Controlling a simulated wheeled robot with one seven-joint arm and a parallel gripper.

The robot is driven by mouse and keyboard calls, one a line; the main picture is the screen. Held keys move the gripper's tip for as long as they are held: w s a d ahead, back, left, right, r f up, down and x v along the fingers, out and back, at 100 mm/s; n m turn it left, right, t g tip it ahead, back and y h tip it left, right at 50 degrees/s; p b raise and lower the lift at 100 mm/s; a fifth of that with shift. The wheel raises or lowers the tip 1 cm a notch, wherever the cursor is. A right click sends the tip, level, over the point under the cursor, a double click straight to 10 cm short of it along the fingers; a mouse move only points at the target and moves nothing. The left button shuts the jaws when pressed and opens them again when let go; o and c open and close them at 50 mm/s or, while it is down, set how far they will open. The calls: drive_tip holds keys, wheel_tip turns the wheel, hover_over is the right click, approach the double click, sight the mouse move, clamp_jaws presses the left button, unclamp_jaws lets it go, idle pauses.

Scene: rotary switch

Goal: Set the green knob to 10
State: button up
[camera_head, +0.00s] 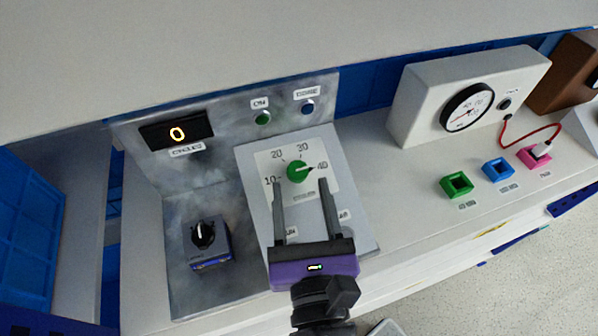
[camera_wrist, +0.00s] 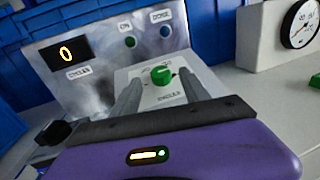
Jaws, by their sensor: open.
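The green knob (camera_head: 298,171) sits on a pale dial plate marked 10, 20, 30 and 40, on a light sloped panel (camera_head: 355,215). The 10 mark (camera_head: 270,181) is on the knob's left. My gripper (camera_head: 301,182) is open, its two fingers reaching toward the knob from the near side, one tip to each side. In the wrist view the knob (camera_wrist: 161,75) shows between the fingertips, with no contact visible. Whether the tips are level with the knob I cannot tell.
A black rotary switch (camera_head: 203,235) on a blue box stands left of the panel. Behind are a display (camera_head: 177,131) reading 0, a green button (camera_head: 263,118) and a blue button (camera_head: 307,107). A white gauge box (camera_head: 467,95) and several coloured sockets are to the right.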

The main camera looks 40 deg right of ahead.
sight(300, 171)
drive_tip(key=shift+p+x, duration=0.35)
drive_tip(key=shift+x, duration=1.05)
clamp_jaws()
